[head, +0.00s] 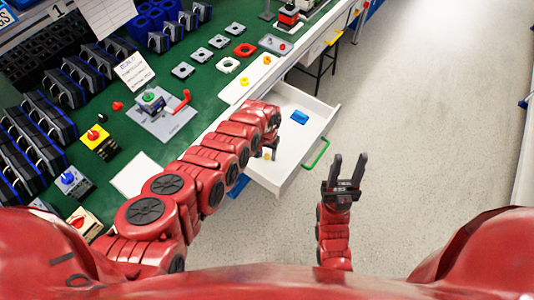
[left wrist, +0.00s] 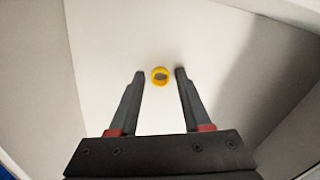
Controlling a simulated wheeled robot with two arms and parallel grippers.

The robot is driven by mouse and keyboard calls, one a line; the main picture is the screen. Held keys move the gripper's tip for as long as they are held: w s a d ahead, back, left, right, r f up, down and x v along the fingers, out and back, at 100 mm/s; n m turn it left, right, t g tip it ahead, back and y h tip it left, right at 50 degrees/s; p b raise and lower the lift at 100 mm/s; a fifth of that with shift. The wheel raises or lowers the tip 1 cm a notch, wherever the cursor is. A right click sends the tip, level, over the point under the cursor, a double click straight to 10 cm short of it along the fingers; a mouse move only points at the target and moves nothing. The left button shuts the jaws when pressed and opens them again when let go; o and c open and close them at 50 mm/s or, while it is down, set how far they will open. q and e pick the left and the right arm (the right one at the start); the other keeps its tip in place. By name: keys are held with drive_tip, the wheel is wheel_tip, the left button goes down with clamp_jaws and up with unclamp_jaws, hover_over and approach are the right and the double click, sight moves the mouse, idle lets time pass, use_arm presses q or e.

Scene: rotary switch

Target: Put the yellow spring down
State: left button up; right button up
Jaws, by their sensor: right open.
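The yellow spring (left wrist: 160,76) shows as a small ring over the white drawer floor in the left wrist view. In the head view it is a small yellow spot (head: 267,156) inside the open white drawer (head: 316,118). My left gripper (left wrist: 160,74) reaches down into the drawer. Its fingers are apart, one on each side of the spring, with a gap showing on both sides. In the head view my left gripper is mostly hidden by its arm. My right gripper (head: 347,168) is open and empty, above the floor to the right of the drawer.
A blue piece (head: 299,117) lies in the drawer, which has a green handle (head: 317,153). The green workbench (head: 135,135) on the left holds switch parts, a grey plate with a red lever (head: 181,102) and several boxes. The floor at right is clear.

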use_arm(q)
drive_tip(key=shift+o, duration=0.3)
drive_tip(key=shift+r, duration=0.15)
drive_tip(key=shift+r+p, duration=0.3)
drive_tip(key=shift+p, duration=0.1)
wheel_tip(320, 180, up, 5)
drive_tip(key=p, duration=0.3)
wheel_tip(320, 180, up, 7)
drive_tip(key=shift+f+p, duration=0.2)
drive_tip(key=shift+p, duration=0.25)
